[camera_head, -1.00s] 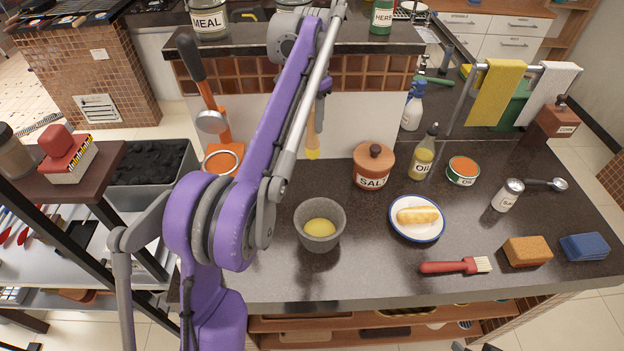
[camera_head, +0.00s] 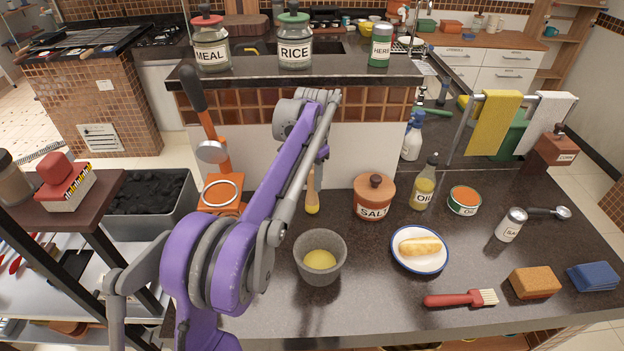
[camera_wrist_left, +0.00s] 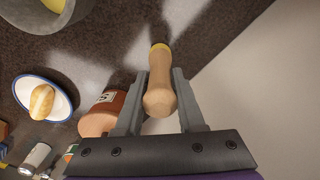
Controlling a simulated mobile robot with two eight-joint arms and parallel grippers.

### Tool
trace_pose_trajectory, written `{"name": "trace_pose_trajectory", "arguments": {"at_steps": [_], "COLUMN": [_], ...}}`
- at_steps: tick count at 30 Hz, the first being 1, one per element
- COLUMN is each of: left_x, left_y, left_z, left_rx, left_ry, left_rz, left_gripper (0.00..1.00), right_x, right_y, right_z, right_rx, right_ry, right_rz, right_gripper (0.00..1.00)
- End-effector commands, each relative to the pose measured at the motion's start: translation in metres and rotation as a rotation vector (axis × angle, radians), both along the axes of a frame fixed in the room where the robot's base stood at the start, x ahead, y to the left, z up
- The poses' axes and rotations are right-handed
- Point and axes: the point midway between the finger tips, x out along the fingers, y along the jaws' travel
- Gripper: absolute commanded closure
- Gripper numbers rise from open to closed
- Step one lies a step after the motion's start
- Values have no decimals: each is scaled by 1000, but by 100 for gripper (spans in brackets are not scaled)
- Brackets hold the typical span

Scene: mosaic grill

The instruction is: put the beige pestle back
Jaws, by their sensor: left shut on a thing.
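The beige pestle (camera_head: 312,195), wooden with a yellow tip, hangs upright between the fingers of my left gripper (camera_head: 317,168). In the left wrist view the pestle (camera_wrist_left: 160,82) is held between the two fingers, tip pointing away toward the dark counter. I cannot tell whether the tip touches the counter. The grey mortar (camera_head: 320,274), with yellow contents, stands on the counter in front of the pestle, apart from it. The mortar also shows at the upper left of the left wrist view (camera_wrist_left: 60,22). My right gripper is out of view.
The salt jar (camera_head: 374,199) stands close to the right of the pestle. A white wall rises behind it, with a shelf (camera_head: 340,70) above. A plate (camera_head: 420,268) with a roll, an oil bottle (camera_head: 423,186) and a red brush (camera_head: 462,299) are farther right.

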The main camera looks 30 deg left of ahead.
Motion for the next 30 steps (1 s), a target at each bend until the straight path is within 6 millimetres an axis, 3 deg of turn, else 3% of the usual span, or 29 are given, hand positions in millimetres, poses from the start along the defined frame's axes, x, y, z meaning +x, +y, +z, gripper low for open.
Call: {"name": "trace_pose_trajectory", "arguments": {"at_steps": [4, 5, 9, 20, 23, 30], "left_x": [0, 0, 0, 0, 0, 0], "left_y": [0, 0, 0, 0, 0, 0], "left_z": [-4, -4, -3, 1, 12, 64], "left_rx": [0, 0, 0, 0, 0, 1], "left_ry": [0, 0, 0, -1, -1, -1], "left_rz": [0, 0, 0, 0, 0, 0], "left_gripper": [100, 59, 33, 32, 32, 32], "right_x": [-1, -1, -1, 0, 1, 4], "right_y": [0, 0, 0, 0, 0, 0], "right_z": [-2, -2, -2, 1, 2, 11], "right_rx": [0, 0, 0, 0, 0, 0], "right_ry": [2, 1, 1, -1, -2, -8], "right_rz": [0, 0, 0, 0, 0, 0], "right_gripper": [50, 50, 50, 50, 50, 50]}}
